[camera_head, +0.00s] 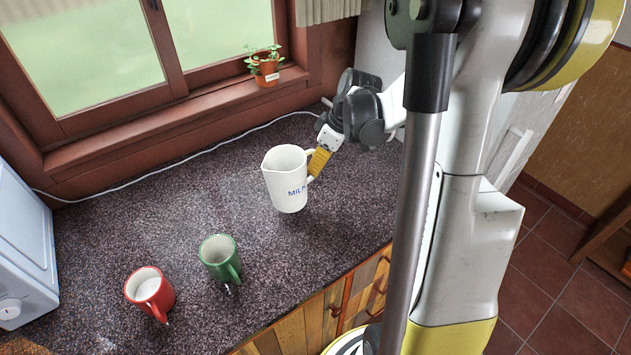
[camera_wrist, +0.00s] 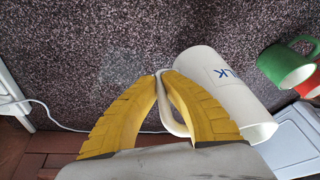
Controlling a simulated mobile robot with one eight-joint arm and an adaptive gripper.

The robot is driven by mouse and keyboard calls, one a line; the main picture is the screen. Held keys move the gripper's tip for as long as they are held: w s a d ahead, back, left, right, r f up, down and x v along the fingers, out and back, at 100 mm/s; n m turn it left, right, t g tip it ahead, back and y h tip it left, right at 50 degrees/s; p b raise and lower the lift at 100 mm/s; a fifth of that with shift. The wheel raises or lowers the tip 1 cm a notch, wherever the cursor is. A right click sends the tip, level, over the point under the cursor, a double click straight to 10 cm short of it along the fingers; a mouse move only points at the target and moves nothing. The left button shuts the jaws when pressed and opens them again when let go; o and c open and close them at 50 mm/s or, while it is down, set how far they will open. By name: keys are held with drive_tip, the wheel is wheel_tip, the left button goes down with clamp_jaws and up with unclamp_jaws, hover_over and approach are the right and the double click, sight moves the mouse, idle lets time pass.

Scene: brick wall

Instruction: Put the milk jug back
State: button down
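The white milk jug (camera_head: 287,181), marked MILK in blue, is upright at the right part of the dark speckled counter (camera_head: 190,215). From the pictures I cannot tell whether its base touches the counter. My gripper (camera_head: 319,163) is at the jug's handle, on its right side. In the wrist view the yellow fingers (camera_wrist: 166,78) close around the jug's handle (camera_wrist: 170,112), and the jug's body (camera_wrist: 222,85) lies to their right. The inside of the jug is mostly hidden.
A green mug (camera_head: 219,258) and a red mug (camera_head: 150,292) with white contents stand near the counter's front. A white appliance (camera_head: 22,245) is at left. A potted plant (camera_head: 266,68) sits on the windowsill. A white cable runs along the back. The counter's middle is clear.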

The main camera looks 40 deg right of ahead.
drive_tip(key=shift+f+b, duration=0.75)
drive_tip(key=shift+f, duration=1.25)
drive_tip(key=shift+f, duration=0.1)
drive_tip(key=c, duration=1.6)
unclamp_jaws()
drive_tip(key=p+v, duration=0.4)
drive_tip(key=v, duration=0.8)
drive_tip(key=s+a+r+m+t+h, duration=0.1)
drive_tip(key=s+a+r+m, duration=0.1)
drive_tip(key=a, duration=0.5)
drive_tip(key=s+a+r+m+t, duration=0.1)
drive_tip(key=s+a+r, duration=0.1)
drive_tip(key=s+a, duration=0.3)
drive_tip(key=s+a+r+m+t+h, duration=0.1)
drive_tip(key=s+a+r+m+t, duration=0.1)
drive_tip(key=a, duration=0.7)
drive_tip(key=shift+s+a+r+m+h, duration=0.1)
drive_tip(key=shift+s+r+m+h, duration=0.15)
drive_tip(key=shift+s, duration=0.45)
